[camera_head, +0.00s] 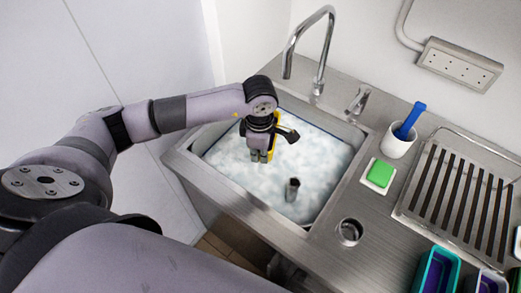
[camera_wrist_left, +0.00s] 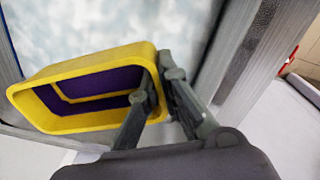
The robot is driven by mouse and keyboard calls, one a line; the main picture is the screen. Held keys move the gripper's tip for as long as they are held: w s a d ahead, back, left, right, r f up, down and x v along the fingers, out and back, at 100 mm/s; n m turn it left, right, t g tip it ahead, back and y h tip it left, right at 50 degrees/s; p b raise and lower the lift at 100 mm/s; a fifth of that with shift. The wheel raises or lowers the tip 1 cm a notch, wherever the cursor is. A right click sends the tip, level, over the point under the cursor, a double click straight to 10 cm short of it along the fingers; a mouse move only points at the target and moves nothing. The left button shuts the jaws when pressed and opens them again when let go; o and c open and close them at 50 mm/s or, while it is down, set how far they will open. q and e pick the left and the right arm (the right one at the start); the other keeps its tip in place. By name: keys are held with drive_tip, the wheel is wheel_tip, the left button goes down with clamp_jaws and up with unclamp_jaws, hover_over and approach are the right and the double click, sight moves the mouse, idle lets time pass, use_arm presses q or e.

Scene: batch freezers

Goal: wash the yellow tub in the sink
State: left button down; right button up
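The yellow tub (camera_wrist_left: 95,122) has a dark purple inside and shows large in the left wrist view. My left gripper (camera_wrist_left: 168,78) is shut on its near right wall, one finger inside the tub and one outside. In the head view the gripper (camera_head: 262,152) hangs over the sink, and only a thin strip of the tub (camera_head: 275,142) shows; the rest is hidden behind the gripper. The sink (camera_head: 318,215) is full of white-blue foamy water (camera_head: 315,160). The tub looks tilted above the foam; I cannot tell whether it touches the water. My right gripper is not in view.
A curved faucet (camera_head: 326,45) rises behind the sink. A dark cylinder (camera_head: 292,190) stands up from the foam. On the counter are a green sponge (camera_head: 381,173), a white cup (camera_head: 397,145) with a blue-handled tool, a drying rack (camera_head: 460,190) and a teal tub (camera_head: 436,270).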

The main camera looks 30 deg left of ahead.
use_arm(q)
wheel_tip(320, 180, down, 12)
drive_tip(key=b, duration=1)
drive_tip(key=shift+r, duration=0.25)
wheel_tip(320, 180, down, 4)
drive_tip(key=b, duration=0.4)
